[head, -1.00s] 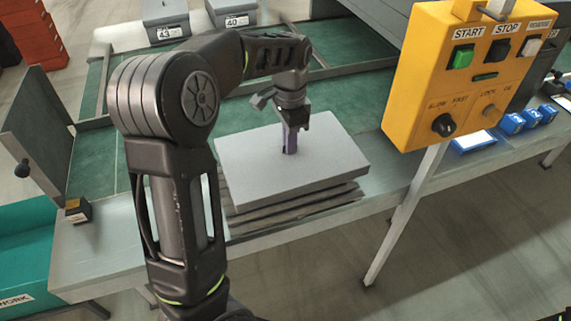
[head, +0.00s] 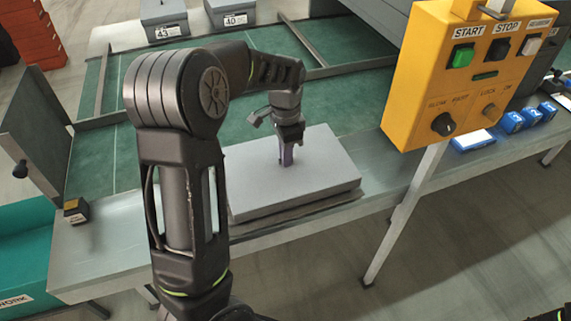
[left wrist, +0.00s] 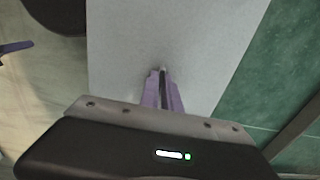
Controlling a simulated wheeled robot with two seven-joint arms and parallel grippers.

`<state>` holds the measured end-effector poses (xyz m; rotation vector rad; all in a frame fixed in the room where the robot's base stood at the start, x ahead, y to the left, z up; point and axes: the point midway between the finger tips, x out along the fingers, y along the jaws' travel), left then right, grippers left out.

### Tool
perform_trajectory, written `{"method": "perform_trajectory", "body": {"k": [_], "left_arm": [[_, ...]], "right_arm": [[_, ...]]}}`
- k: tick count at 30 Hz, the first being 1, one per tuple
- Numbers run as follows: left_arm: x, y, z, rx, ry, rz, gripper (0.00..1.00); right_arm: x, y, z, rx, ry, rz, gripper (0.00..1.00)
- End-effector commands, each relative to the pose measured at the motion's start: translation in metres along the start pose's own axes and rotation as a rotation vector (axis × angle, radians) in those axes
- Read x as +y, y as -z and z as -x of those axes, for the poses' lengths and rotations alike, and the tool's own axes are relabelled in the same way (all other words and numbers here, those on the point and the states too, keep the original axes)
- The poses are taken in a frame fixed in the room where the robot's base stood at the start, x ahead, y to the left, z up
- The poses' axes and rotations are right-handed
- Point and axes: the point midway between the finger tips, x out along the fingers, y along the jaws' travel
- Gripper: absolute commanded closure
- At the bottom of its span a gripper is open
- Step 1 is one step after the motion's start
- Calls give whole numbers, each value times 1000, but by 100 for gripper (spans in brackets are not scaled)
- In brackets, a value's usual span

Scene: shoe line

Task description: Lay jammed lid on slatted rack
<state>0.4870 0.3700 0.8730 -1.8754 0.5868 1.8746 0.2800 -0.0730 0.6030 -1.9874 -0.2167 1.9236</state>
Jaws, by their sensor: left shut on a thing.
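The lid (head: 325,165) is a flat grey rectangular board. It lies level over the slatted rack (head: 320,206), of which only a thin dark front edge shows; I cannot tell whether the lid touches it. My left gripper (head: 286,160) points down at the middle of the lid, its purple fingers shut on a small part there. In the left wrist view the lid (left wrist: 190,40) spreads out beneath the purple fingers (left wrist: 162,75). The held part is mostly hidden between the fingers. My right gripper is not clearly seen.
A yellow control box (head: 465,80) with START and STOP buttons stands on a post at the right. A green conveyor belt (head: 100,160) runs behind. Grey shoe boxes (head: 230,12) stand at the back. A small dark box (head: 76,210) sits at the table's left end.

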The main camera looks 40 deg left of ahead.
Motion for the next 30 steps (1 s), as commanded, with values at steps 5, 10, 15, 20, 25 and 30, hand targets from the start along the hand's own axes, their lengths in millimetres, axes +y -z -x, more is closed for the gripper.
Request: {"method": "perform_trajectory", "body": {"k": [5, 10, 15, 20, 25, 30], "left_arm": [[0, 0, 0, 0, 0, 0, 100], [1, -1, -14, -3, -2, 1, 100], [0, 0, -35, -1, -2, 1, 100], [0, 0, -37, 0, 0, 0, 100], [0, 0, -38, 0, -1, 0, 100], [0, 0, -40, 0, -1, 0, 87]], "right_arm": [[0, 0, 0, 0, 0, 0, 100], [0, 0, 1, 0, 0, 0, 100], [-1, 0, 2, 0, 0, 0, 100], [-1, 0, 2, 0, 0, 0, 100], [0, 0, 1, 0, 0, 0, 100], [0, 0, 0, 0, 0, 0, 100]]}}
